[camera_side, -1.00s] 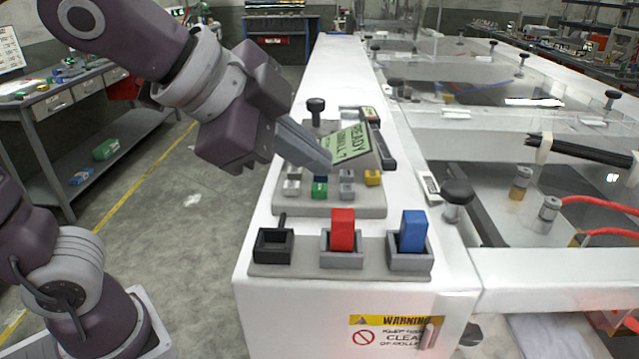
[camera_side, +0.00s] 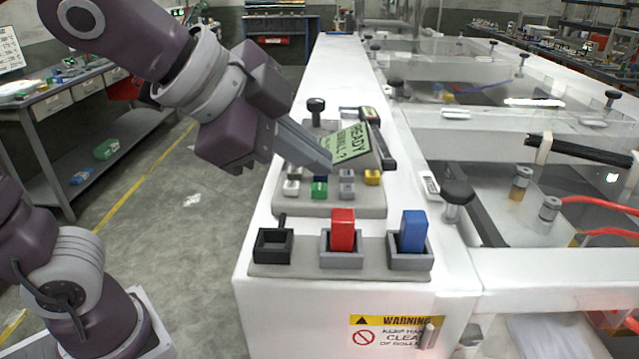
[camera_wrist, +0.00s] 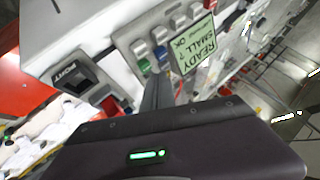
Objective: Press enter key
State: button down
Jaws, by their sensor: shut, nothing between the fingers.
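A keypad panel (camera_side: 345,207) with several small coloured keys sits on the white machine top. A green key (camera_side: 319,190) stands in its front row between grey keys, with a yellow key (camera_side: 372,177) at the right; no label naming the enter key is readable. A tilted green display (camera_side: 354,143) reads READY, SMALL. My gripper (camera_side: 329,168) is shut and empty, its fingertips over the back keys and in front of the display, hiding some keys. In the wrist view the fingers (camera_wrist: 158,88) reach toward the blue key (camera_wrist: 161,52) and green key (camera_wrist: 144,66); contact cannot be told.
A black knob (camera_side: 316,105) stands behind the keypad, another (camera_side: 457,193) to the right. Open floor lies left.

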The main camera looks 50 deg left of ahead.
aim_at(312, 189)
jog(key=shift+f, duration=0.4)
jog(key=shift+f, duration=0.45)
dwell(0.7)
jog(key=shift+r, duration=0.85)
jog(key=shift+r, duration=2.55)
